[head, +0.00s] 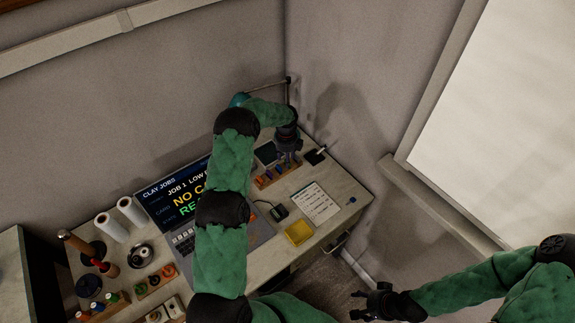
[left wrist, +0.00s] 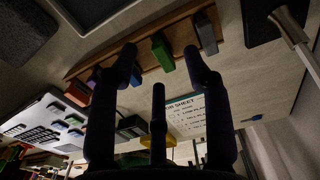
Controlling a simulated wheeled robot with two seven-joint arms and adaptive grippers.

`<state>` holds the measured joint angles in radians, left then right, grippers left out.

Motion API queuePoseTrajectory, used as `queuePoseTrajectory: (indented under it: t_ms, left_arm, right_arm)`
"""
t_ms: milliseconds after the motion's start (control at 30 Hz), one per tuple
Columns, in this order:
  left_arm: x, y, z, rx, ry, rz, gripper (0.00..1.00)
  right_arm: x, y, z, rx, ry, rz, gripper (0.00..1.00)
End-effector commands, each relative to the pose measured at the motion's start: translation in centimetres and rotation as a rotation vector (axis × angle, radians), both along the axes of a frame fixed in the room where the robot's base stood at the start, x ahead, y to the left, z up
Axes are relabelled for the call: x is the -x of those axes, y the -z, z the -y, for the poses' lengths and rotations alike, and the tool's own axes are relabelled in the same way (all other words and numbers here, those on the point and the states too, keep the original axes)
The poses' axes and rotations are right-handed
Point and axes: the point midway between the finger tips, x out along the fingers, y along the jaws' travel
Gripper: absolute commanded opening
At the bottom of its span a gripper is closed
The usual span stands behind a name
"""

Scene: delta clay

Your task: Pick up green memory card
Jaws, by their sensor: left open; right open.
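The green memory card (left wrist: 163,52) stands in a wooden rack (left wrist: 180,22) in the left wrist view, between a blue card (left wrist: 136,76) and a grey card (left wrist: 206,34). My left gripper (head: 289,159) is open and empty over the rack in the head view. In the left wrist view its fingertips appear on either side of the green card. I cannot tell if they touch it. In the head view the card is too small and close to the gripper to make out surely. My right gripper (head: 368,302) is open and empty, low and right, away from the desk.
A laptop (head: 175,205) stands left of the rack, partly behind my left arm. A yellow tray (head: 298,232), a job sheet (head: 320,204) and a small dark device (head: 278,211) lie in front of the rack. Walls close off the desk behind and right.

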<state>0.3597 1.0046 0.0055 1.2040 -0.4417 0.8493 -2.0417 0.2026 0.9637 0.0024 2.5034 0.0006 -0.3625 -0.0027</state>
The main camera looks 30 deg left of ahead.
Motion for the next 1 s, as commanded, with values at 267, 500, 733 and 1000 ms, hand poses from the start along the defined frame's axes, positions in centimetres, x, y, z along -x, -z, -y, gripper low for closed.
queuePoseTrajectory:
  t_ms: [267, 500, 733, 1000]
  left_arm:
    - [0.0, 2.7, 0.1, 0.0, -0.001, 0.001, 0.49]
    - [0.1, 2.7, 0.1, 0.0, 0.0, 0.0, 0.26]
    - [0.1, 2.7, 0.1, 0.001, 0.0, 0.0, 0.06]
    - [0.1, 2.6, 0.1, 0.001, 0.0, 0.0, 0.06]
  right_arm:
    - [0.0, 0.4, 0.0, 0.0, 0.0, 0.0, 0.63]
    - [0.0, 0.4, 0.0, 0.0, 0.0, 0.0, 0.63]
    - [0.0, 0.4, 0.0, 0.0, 0.0, 0.0, 0.63]
    - [0.0, 0.4, 0.0, 0.0, 0.0, 0.0, 0.63]
